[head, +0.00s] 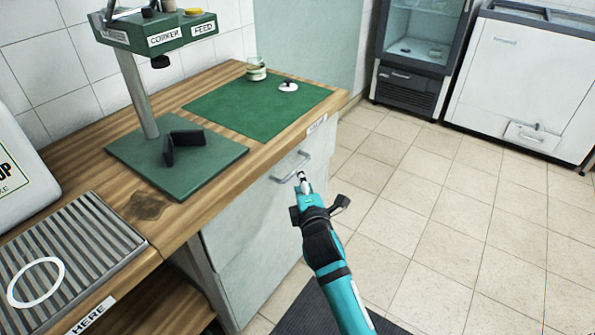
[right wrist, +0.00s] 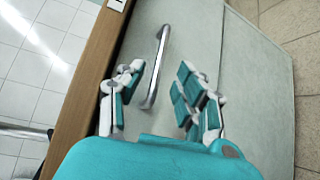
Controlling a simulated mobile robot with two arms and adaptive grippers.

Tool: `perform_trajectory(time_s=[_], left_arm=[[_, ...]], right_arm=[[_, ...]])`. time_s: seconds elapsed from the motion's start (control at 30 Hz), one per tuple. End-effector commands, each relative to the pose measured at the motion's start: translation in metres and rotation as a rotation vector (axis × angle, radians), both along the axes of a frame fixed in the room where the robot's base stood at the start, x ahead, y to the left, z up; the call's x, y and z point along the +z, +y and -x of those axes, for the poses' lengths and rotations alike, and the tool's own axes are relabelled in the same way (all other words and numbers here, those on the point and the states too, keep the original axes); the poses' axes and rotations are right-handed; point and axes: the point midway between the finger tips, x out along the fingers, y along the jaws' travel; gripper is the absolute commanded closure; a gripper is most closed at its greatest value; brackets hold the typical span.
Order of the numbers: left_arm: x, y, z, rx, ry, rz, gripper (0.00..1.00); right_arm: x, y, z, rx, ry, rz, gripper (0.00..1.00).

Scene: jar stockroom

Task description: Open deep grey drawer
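The grey drawer front (head: 245,208) sits under the wooden counter and looks flush with the cabinet. Its metal bar handle (head: 291,167) is near the top of the front. My right gripper (head: 301,178) is at the handle in the head view. In the right wrist view, the gripper (right wrist: 160,78) is open, with its two fingers apart on either side of the handle (right wrist: 156,72). I cannot tell whether either finger touches the bar. My left gripper is not in view.
The counter carries a green corker stand (head: 148,95), a green mat (head: 262,108) with a glass jar (head: 256,70), and a metal grate (head: 62,258). A glass-door fridge (head: 412,55) and white freezer (head: 525,85) stand at the back. The tiled floor (head: 450,215) right of the drawer is clear.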

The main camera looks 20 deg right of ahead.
Motion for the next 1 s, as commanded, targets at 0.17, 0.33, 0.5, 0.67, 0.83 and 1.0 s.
perform_trajectory(time_s=[0.17,0.33,0.5,0.67,0.83,1.0], left_arm=[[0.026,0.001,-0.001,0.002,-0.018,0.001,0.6],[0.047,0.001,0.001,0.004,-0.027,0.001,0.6],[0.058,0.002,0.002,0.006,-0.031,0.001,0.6],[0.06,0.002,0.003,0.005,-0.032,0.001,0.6],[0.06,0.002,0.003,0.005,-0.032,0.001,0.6],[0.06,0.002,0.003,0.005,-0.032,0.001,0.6]], right_arm=[[-0.007,-0.005,-0.038,0.0,-0.001,0.0,0.65],[-0.01,-0.008,-0.062,0.0,0.0,-0.001,0.65],[-0.011,-0.009,-0.072,0.0,0.0,-0.001,0.65],[-0.011,-0.009,-0.074,0.001,0.001,-0.001,0.65],[-0.011,-0.009,-0.074,0.001,0.001,-0.001,0.7],[-0.011,-0.009,-0.073,0.001,0.001,-0.001,0.92]])
